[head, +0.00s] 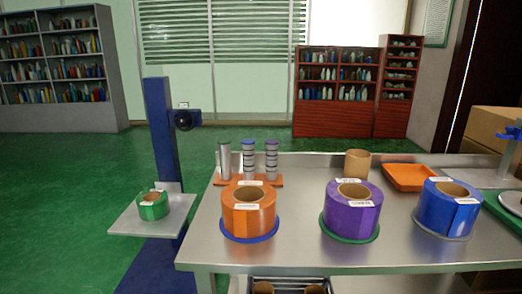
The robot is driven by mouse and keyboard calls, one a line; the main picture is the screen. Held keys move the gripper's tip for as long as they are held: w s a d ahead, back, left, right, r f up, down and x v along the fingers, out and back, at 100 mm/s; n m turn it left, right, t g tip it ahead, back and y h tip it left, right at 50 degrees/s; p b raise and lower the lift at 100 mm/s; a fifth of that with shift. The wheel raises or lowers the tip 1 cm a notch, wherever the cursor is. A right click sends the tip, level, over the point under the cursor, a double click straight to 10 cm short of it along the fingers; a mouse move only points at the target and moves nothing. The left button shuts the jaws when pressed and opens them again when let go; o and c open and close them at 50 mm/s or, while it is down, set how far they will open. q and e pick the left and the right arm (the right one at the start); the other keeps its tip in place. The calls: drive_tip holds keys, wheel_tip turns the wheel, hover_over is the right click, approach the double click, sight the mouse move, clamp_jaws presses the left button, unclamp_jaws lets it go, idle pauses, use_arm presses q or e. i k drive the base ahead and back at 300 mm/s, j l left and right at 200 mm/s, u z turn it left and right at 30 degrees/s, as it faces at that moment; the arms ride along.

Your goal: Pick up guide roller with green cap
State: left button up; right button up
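Three upright guide rollers stand in a row on an orange rack at the back left of the metal table. The middle roller (248,162) has a blue cap and dark bands. The right roller (272,161) has a purple cap and dark bands. The orange rack (277,181) is partly hidden behind the orange roll. Neither of my grippers is in view.
Orange (248,213), purple (351,214) and blue (447,212) rolls stand along the table front (300,256). Behind are a cardboard core (357,163) and an orange tray (409,177). A blue post (161,130) stands left, its plate holding a green roll (153,210).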

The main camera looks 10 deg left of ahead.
sight(225, 162)
drive_tip(key=i+j+z, duration=0.1)
drive_tip(key=j, duration=0.45)
drive_tip(key=i+j+z, duration=0.1)
drive_tip(key=i+j, duration=0.15)
drive_tip(key=j, duration=0.25)
drive_tip(key=i+j+z, duration=0.1)
drive_tip(key=j, duration=0.45)
drive_tip(key=i+j+z, duration=0.1)
drive_tip(key=j, duration=0.5)
drive_tip(key=i+j+z, duration=0.1)
drive_tip(key=j, duration=0.45)
drive_tip(key=i+j+z, duration=0.1)
drive_tip(key=j, duration=0.5)
